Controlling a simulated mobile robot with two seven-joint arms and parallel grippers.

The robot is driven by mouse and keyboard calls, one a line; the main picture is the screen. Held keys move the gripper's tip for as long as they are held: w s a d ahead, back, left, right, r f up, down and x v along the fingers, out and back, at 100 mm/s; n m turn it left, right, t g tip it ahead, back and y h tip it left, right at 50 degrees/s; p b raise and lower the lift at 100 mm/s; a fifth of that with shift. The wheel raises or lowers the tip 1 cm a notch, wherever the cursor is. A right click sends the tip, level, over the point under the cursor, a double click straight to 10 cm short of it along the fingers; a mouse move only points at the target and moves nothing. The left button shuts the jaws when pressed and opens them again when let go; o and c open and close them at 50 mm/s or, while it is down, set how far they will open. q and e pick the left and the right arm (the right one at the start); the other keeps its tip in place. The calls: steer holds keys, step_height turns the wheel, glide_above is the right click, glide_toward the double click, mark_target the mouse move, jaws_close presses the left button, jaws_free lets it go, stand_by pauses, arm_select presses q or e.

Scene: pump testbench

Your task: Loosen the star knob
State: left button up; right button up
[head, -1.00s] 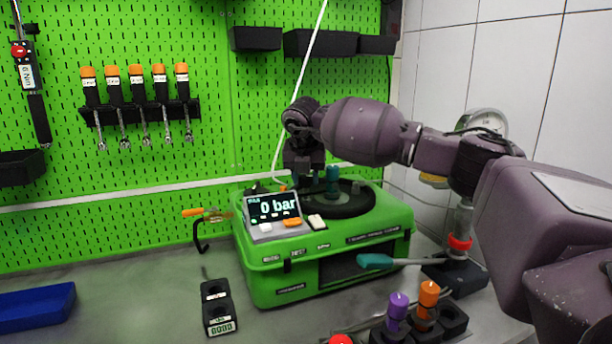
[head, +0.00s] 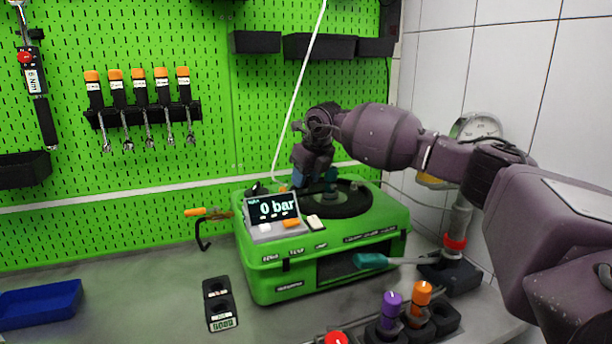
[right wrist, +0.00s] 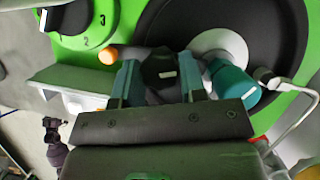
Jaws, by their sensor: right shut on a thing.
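The black star knob (right wrist: 158,68), with a white mark on top, sits between the two teal fingers of my right gripper (right wrist: 161,78) in the right wrist view. The fingers are shut on its sides. In the head view my right gripper (head: 310,182) reaches down behind the display onto the top of the green pump case (head: 335,262), and hides the knob there. A teal cylindrical part (right wrist: 234,86) with a white mark stands right beside the right-hand finger. My left gripper is not in view.
The display (head: 272,210) reads 0 bar at the front of the case. A black round disc (head: 352,200) lies on the case top. The bench at left front is mostly clear.

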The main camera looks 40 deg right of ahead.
steer(key=n+y, duration=0.1)
steer(key=n, duration=0.1)
steer(key=shift+d+n, duration=0.1)
steer(key=shift+n, duration=0.3)
steer(key=n+y+b, duration=0.1)
steer(key=n, duration=0.2)
steer(key=shift+w+f+n+g, duration=0.1)
steer(key=shift+n+g, duration=0.2)
steer(key=shift+g, duration=0.1)
steer(key=n+g+y+b, duration=0.1)
steer(key=n, duration=0.2)
steer(key=shift+f+n+b, duration=0.1)
steer(key=shift+n+b, duration=0.2)
steer(key=shift+w+d+n+g+y+b, duration=0.1)
steer(key=shift+n+g+y+b, duration=0.4)
steer(key=shift+n, duration=0.6)
steer(key=shift+n+b, duration=0.5)
steer(key=shift+n, duration=0.2)
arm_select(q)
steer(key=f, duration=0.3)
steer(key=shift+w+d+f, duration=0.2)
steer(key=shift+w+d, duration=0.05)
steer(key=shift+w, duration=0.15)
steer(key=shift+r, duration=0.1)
arm_select(e)
steer(key=shift+r+n+g, duration=0.3)
